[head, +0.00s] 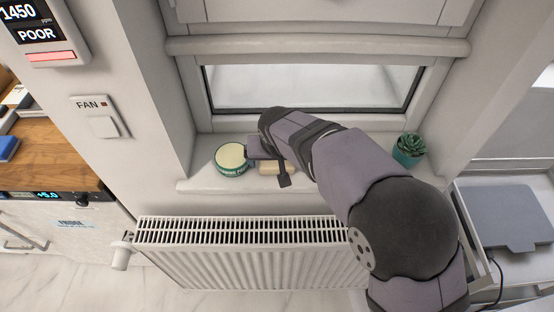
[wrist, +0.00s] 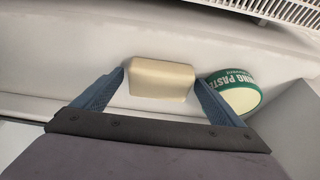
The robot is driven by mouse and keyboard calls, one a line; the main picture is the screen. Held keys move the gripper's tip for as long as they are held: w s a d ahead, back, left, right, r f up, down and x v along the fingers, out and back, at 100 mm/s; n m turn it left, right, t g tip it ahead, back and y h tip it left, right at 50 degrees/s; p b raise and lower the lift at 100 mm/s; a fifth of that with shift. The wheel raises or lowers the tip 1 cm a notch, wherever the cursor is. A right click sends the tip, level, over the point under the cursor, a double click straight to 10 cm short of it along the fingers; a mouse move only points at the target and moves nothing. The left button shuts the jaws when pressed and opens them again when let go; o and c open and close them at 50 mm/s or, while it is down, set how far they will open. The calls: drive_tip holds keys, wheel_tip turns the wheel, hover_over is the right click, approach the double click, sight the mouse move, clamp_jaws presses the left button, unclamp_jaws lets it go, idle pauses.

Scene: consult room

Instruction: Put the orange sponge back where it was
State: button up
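No orange sponge shows in either view. A cream-coloured block (wrist: 162,78) with rounded edges lies on the window sill (head: 200,182); in the head view the block (head: 270,169) is partly hidden by my gripper. My gripper (head: 270,165) is at the sill, with one finger on each side of the block. In the wrist view the blue fingers of my gripper (wrist: 158,76) reach to the block's left and right ends. Whether they press on it or stand slightly apart, I cannot tell.
A round green tin of paste (head: 231,160) stands close left of my gripper; the tin (wrist: 237,93) is by the right finger in the wrist view. A potted succulent (head: 408,150) stands at the sill's right. A radiator (head: 250,255) is below. The window (head: 310,88) is behind.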

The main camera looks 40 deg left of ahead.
drive_tip(key=shift+r, duration=0.25)
drive_tip(key=b+v, duration=0.2)
drive_tip(key=v, duration=1)
drive_tip(key=shift+f, duration=0.1)
drive_tip(key=w+d+f+m+g+h, duration=0.15)
drive_tip(key=w+d+f, duration=0.35)
drive_tip(key=d, duration=0.9)
drive_tip(key=w+d+f+m+t+h, duration=0.1)
drive_tip(key=w+d+f+m, duration=0.15)
drive_tip(key=w+d, duration=0.7)
drive_tip(key=s+d+f+m+g, duration=0.1)
drive_tip(key=s+d, duration=0.3)
drive_tip(key=d, duration=0.4)
drive_tip(key=s+d+f+m, duration=0.2)
drive_tip(key=s+d, duration=0.3)
drive_tip(key=d, duration=0.3)
drive_tip(key=s+d+f+m+g, duration=0.1)
drive_tip(key=s+d+f+m, duration=0.1)
drive_tip(key=s+d, duration=0.3)
drive_tip(key=d+f, duration=0.1)
drive_tip(key=d, duration=0.2)
drive_tip(key=shift+s+d+f+g+h, duration=0.15)
drive_tip(key=shift+s+f+g+h, duration=0.1)
drive_tip(key=shift+f+g+h, duration=0.15)
